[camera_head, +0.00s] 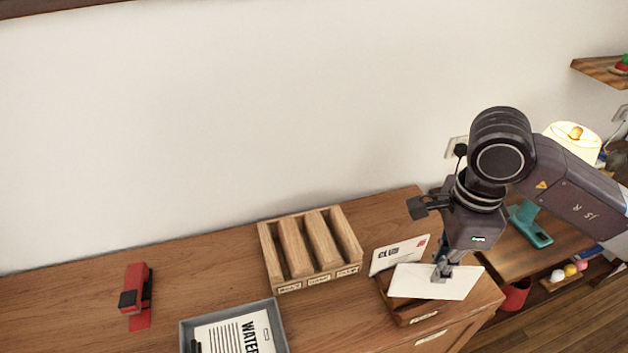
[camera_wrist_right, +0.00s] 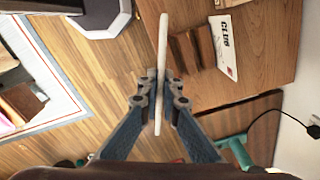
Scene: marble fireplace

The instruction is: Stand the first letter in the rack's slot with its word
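My right gripper (camera_head: 442,270) is shut on a white letter (camera_head: 410,281), held over the small wooden letter box (camera_head: 402,311) at the right end of the desk. In the right wrist view the held letter (camera_wrist_right: 162,60) shows edge-on between the fingers (camera_wrist_right: 159,103); no word on it can be read. A second letter marked CLUB (camera_head: 399,254) stands tilted in the box; it also shows in the right wrist view (camera_wrist_right: 226,48). The wooden rack (camera_head: 268,247) has three labelled slots and stands left of the box. Its slots look empty. The left gripper is not in view.
A grey tray (camera_head: 186,335) with a printed WATER sheet (camera_head: 222,340) lies in front of the rack. A red and black stapler-like object (camera_head: 136,296) stands at the left. The wall is close behind the rack. Bare desk lies between rack and stapler-like object.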

